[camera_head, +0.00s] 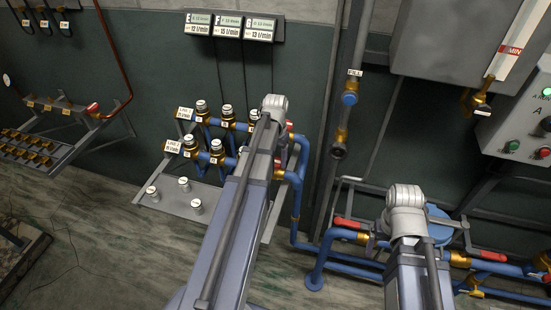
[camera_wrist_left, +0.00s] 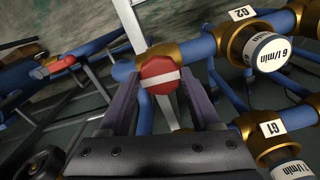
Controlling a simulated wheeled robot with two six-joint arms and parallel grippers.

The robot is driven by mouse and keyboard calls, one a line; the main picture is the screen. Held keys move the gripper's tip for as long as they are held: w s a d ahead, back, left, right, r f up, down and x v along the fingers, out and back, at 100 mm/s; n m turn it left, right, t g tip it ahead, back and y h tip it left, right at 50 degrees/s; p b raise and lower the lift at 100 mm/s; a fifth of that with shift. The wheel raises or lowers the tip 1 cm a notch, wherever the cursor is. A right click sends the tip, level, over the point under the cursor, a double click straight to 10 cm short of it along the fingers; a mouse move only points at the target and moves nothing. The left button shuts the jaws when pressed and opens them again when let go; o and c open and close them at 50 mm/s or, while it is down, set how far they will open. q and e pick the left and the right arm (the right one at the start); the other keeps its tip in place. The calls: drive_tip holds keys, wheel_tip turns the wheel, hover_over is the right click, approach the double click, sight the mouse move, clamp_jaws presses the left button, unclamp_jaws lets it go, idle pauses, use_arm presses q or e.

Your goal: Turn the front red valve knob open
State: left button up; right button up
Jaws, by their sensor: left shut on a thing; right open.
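The red valve knob (camera_wrist_left: 158,70) is round, with a pale stripe running nearly level across its face. It sits at the end of a blue pipe with a brass collar in the left wrist view. My left gripper (camera_wrist_left: 160,80) has one finger on each side of the knob and is shut on it. In the head view my left arm reaches over the valve manifold and hides most of this place. My right arm stands at the lower right of the head view, over blue pipes, and its fingers are hidden behind its own links.
Brass valves with white caps (camera_head: 203,108) stand in two rows on the manifold left of my left arm. White dial caps (camera_wrist_left: 268,50) lie close right of the knob. A vertical grey pipe (camera_head: 352,60) and a red-handled blue pipe run (camera_head: 487,255) lie to the right.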

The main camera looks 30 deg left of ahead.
sight(275, 161)
use_arm(q)
drive_tip(key=shift+n, duration=0.4)
drive_tip(key=o, duration=1.4)
drive_tip(key=shift+r, duration=0.1)
wheel_tip(275, 161, up, 8)
drive_tip(key=p, duration=0.8)
drive_tip(key=shift+f, duration=0.3)
